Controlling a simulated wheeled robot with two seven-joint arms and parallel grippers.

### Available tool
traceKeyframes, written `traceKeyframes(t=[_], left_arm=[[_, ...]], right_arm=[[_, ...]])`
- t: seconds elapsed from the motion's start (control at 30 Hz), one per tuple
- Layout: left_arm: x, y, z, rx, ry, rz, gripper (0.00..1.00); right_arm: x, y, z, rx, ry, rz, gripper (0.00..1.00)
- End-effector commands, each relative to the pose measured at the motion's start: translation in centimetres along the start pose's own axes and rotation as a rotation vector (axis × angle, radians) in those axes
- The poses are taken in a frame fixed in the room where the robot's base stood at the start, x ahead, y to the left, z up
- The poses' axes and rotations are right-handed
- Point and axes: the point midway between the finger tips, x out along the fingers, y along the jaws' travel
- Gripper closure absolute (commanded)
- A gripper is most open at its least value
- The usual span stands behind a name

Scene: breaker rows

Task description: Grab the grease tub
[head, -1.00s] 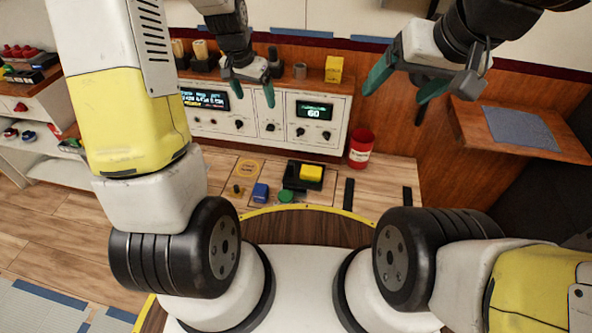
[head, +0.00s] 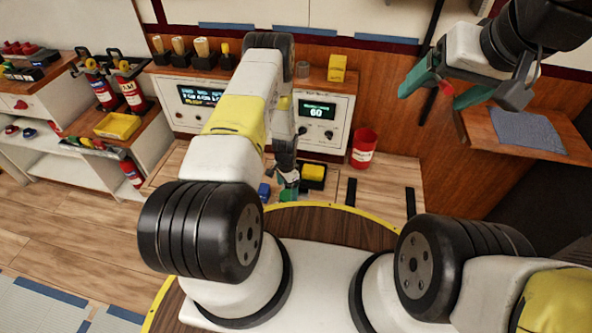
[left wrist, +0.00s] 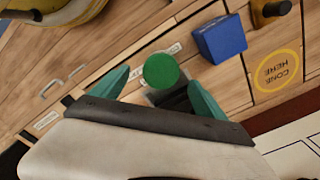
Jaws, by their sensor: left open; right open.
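A round green item, which looks like the grease tub (left wrist: 161,70), shows from above in the left wrist view. It lies between the two teal fingers of my left gripper (head: 290,181), which are open and not visibly touching it. How far the fingertips are above it I cannot tell. In the head view my left gripper is low over the workbench and mostly hides the green item. My right gripper (head: 440,88) is open and empty, high at the right.
A blue block (left wrist: 221,38) stands close beside the green item. A yellow block (head: 313,172) on a black base is just right of my left gripper. A red bin (head: 363,149) stands farther right. A panel with displays (head: 317,112) rises behind the bench.

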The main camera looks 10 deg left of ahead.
Motion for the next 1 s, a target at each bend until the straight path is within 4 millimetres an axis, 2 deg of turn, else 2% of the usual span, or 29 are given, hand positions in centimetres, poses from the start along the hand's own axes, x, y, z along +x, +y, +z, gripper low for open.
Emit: traceKeyframes(t=[0.43, 0.53, 0.77, 1.0], left_arm=[[5.9, -0.1, 0.0, 0.000, 0.000, 0.001, 0.16], [6.6, -0.2, 0.0, -0.001, 0.000, 0.000, 0.16], [6.7, -0.2, 0.0, -0.001, 0.001, 0.000, 0.16], [6.6, -0.2, 0.0, -0.001, 0.000, 0.000, 0.63]], right_arm=[[0.0, 0.0, 0.0, 0.000, 0.000, 0.000, 0.20], [0.0, 0.0, 0.0, 0.000, 0.000, 0.000, 0.20], [0.0, 0.0, 0.0, 0.000, 0.000, 0.000, 0.20], [0.0, 0.0, 0.0, 0.000, 0.000, 0.000, 0.20]])
